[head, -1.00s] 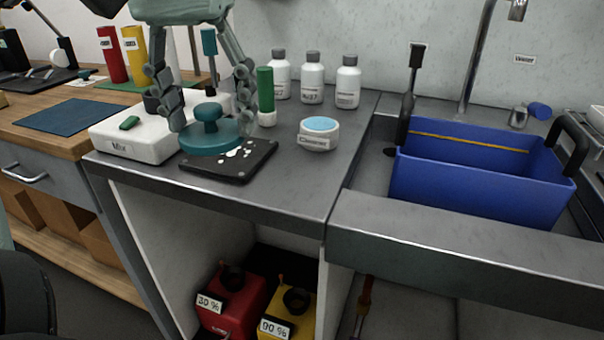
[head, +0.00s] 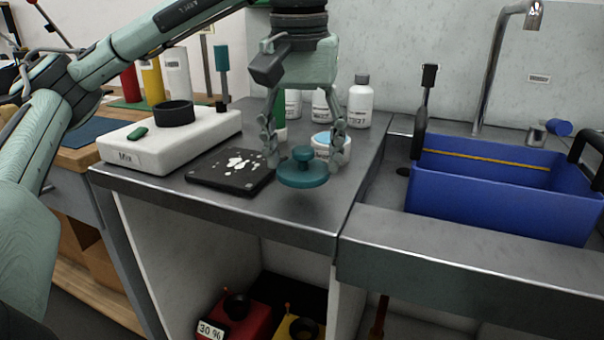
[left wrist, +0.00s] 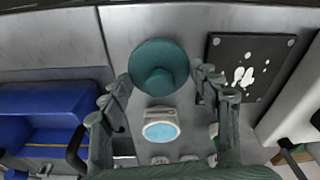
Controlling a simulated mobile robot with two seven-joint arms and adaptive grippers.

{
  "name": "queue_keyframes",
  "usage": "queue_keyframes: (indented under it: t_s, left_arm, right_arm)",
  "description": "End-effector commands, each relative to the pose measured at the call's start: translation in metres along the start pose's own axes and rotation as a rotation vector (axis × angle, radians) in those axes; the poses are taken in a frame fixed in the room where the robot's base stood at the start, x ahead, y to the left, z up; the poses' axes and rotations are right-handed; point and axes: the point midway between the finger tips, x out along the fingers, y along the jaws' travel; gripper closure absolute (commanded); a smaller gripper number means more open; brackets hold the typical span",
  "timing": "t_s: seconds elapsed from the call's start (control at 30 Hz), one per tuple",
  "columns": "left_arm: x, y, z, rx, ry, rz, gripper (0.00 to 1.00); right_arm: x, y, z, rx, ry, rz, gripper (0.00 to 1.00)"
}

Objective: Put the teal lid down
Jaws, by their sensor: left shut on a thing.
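The teal lid (head: 303,173), a round disc with a knob on top, is between the fingers of my left gripper (head: 304,162), which is shut on it. The lid is level, over the grey counter (head: 285,215) to the right of the black plate (head: 228,177). I cannot tell whether its underside touches the counter. In the left wrist view the lid (left wrist: 158,62) shows between the fingertips, with bare counter around it. My right gripper is not in view.
A white jar with a light blue top (head: 322,140) stands just behind the lid, partly hidden by the gripper. White bottles (head: 359,104) stand behind. A white mixer (head: 165,140) is at left, a blue bin (head: 490,200) at right. The counter's front strip is clear.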

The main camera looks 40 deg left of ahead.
Motion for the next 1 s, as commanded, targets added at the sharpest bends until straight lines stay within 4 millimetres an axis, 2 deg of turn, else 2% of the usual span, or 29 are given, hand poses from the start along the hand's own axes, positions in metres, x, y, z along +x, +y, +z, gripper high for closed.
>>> queue_keyframes:
  t_s: [0.1, 0.2, 0.7, 0.73, 0.8, 0.87, 1.0]
  left_arm:
    - [0.019, -0.001, 0.003, -0.001, -0.002, -0.002, 0.53]
    - [0.027, -0.001, 0.004, -0.002, -0.001, -0.001, 0.53]
    - [0.033, -0.001, 0.005, -0.001, -0.002, 0.000, 0.53]
    - [0.032, -0.001, 0.004, -0.001, -0.001, 0.000, 0.34]
    - [0.031, -0.001, 0.004, -0.001, -0.001, 0.000, 0.25]
    - [0.031, -0.001, 0.004, -0.001, -0.001, 0.000, 0.18]
    - [0.031, -0.001, 0.004, -0.001, -0.001, 0.000, 0.17]
  right_arm:
    - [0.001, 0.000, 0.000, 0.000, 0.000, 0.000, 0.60]
    - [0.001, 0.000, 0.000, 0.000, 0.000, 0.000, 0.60]
    - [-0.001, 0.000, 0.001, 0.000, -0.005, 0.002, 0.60]
    - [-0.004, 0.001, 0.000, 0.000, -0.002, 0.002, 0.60]
    - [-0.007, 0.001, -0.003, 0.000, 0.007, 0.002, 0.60]
    - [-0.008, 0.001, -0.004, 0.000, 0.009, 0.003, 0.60]
    - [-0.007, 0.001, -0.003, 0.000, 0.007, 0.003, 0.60]
